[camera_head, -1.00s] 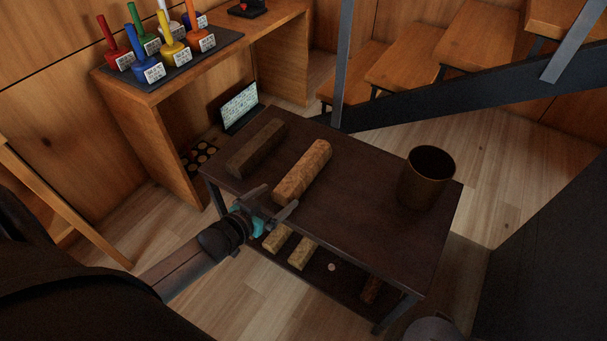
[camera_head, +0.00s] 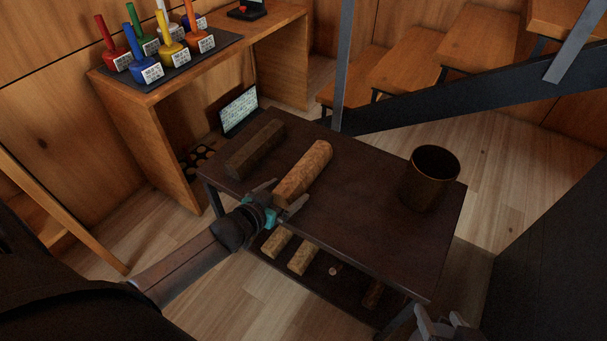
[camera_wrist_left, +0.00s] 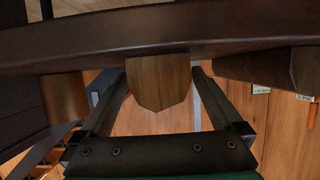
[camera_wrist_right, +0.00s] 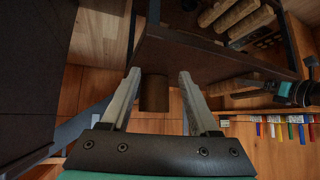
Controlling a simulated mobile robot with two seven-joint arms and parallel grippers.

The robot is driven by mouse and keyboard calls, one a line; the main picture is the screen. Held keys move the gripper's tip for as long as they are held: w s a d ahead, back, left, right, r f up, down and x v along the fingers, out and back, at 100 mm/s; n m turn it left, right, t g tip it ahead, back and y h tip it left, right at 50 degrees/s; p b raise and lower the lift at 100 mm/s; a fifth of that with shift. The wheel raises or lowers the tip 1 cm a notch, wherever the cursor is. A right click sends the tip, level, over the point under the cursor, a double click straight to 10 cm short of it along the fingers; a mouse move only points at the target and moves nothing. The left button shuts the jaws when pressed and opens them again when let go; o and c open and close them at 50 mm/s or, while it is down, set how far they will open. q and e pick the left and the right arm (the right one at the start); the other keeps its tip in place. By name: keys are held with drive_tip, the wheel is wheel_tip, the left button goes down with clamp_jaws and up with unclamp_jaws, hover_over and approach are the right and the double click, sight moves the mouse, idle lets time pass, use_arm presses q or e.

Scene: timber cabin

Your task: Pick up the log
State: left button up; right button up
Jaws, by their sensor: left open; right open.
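A light brown log (camera_head: 305,172) lies on the dark table top, its near end toward the front edge. A darker log (camera_head: 255,149) lies to its left. My left gripper (camera_head: 282,196) is open at the light log's near end, with a finger toward each side. In the left wrist view the log's end (camera_wrist_left: 158,82) shows between the open fingers; I cannot tell if they touch it. My right gripper (camera_head: 439,322) is open and empty at the bottom right, in front of the table. In the right wrist view, the bucket (camera_wrist_right: 154,94) appears beyond its fingers.
The brown bucket (camera_head: 431,178) stands on the table's right side. Several pieces of wood (camera_head: 302,256) lie on the lower shelf. A wooden desk (camera_head: 135,90) with coloured-handled items stands at the back left. Stairs (camera_head: 410,68) rise behind. The middle right of the table top is clear.

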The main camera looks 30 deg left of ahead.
use_arm(q)
drive_tip(key=shift+w+f+b, duration=0.3)
drive_tip(key=shift+w+b, duration=0.1)
drive_tip(key=shift+w, duration=0.25)
drive_tip(key=shift+w+f, duration=0.1)
drive_tip(key=shift+w, duration=0.2)
use_arm(e)
drive_tip(key=shift+w+a+r+t+y, duration=0.1)
drive_tip(key=shift+w+a+t+y, duration=0.25)
drive_tip(key=shift+a+t, duration=0.25)
drive_tip(key=shift+w+a+r+t+y, duration=0.1)
drive_tip(key=shift+w+a+t+y, duration=0.2)
drive_tip(key=shift+a+t, duration=0.3)
drive_tip(key=shift+a, duration=0.1)
use_arm(q)
clamp_jaws()
